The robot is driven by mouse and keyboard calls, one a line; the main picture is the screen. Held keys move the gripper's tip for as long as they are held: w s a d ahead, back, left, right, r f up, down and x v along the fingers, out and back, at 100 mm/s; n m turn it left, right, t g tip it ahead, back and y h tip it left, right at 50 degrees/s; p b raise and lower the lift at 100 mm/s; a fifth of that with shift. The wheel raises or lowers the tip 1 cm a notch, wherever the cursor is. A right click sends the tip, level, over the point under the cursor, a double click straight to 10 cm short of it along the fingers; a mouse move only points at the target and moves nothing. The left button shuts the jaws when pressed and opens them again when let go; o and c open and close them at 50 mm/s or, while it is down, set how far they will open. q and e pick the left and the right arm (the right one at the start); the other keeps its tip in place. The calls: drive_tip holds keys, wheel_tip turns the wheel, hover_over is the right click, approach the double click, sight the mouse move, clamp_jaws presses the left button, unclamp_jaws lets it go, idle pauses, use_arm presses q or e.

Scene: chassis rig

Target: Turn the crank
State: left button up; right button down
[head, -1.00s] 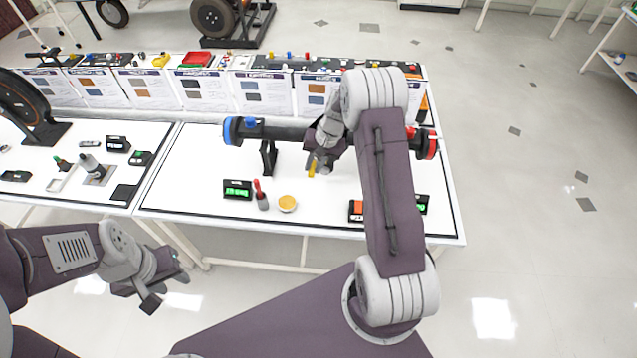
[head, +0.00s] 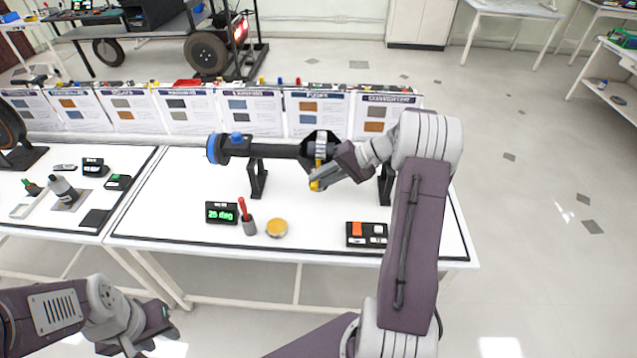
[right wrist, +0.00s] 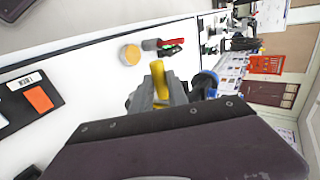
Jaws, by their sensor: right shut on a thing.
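A dark horizontal shaft (head: 277,151) with a blue end cap (head: 214,148) rests on black stands on the white table. The crank's yellow handle (head: 315,185) hangs below the shaft, near its middle. My right gripper (head: 318,181) is shut on this handle. In the right wrist view, the handle (right wrist: 158,72) sticks out past the gripper's fingers (right wrist: 157,94); the rest of the crank is mostly hidden there. A display (head: 221,213) in front of the shaft reads 25 deg in green. My left gripper (head: 148,338) is open and empty, low at the left in front of the table.
A red-handled tool in a grey holder (head: 247,222), an orange-topped round thing (head: 277,228) and a black box with an orange switch (head: 366,234) stand along the table's front. Poster boards (head: 245,112) line its back. A second table (head: 60,224) adjoins at left.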

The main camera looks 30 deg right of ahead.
drive_tip(key=shift+f, duration=0.15)
drive_tip(key=c, duration=1.3)
unclamp_jaws()
drive_tip(key=shift+d, duration=0.1)
drive_tip(key=v, duration=0.9)
drive_tip(key=shift+d, duration=0.1)
